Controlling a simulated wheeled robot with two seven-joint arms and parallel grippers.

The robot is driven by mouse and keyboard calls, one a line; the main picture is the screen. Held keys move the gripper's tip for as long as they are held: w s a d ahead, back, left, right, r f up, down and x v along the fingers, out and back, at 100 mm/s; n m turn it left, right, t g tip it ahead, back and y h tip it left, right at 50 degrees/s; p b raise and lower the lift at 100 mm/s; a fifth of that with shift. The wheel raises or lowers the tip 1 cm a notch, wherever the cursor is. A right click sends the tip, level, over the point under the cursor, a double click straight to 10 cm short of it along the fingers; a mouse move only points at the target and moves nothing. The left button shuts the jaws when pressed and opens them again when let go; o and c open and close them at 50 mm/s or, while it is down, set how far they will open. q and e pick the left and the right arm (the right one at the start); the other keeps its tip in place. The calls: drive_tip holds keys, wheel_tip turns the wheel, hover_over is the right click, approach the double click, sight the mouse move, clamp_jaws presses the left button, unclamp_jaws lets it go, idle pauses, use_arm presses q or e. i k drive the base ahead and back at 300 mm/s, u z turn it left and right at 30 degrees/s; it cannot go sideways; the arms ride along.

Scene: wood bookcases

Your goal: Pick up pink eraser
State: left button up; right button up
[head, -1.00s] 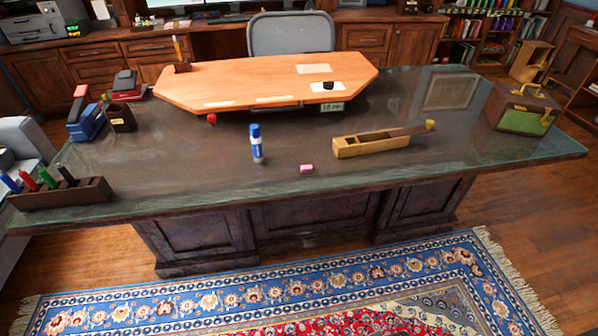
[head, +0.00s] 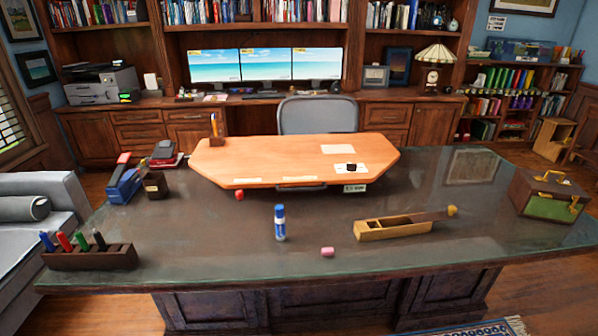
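The pink eraser (head: 327,252) is a small block lying on the glass top of the dark desk (head: 220,254), close to its front edge. A blue and white glue stick (head: 280,222) stands upright to its left and slightly farther back. A yellow wooden box with a sliding lid (head: 394,229) lies to its right, apart from it. Neither of my grippers shows in the head view, and nothing touches the eraser.
A marker holder (head: 90,257) stands at the desk's left front. A blue stapler (head: 124,186) and a dark cup are behind it. An orange raised board (head: 290,160) covers the back middle. A green and brown box (head: 548,194) sits at the right. The front middle is mostly clear.

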sight(325, 252)
drive_tip(key=z, duration=2.35)
drive_tip(key=i, duration=2.65)
drive_tip(key=u, duration=2.9)
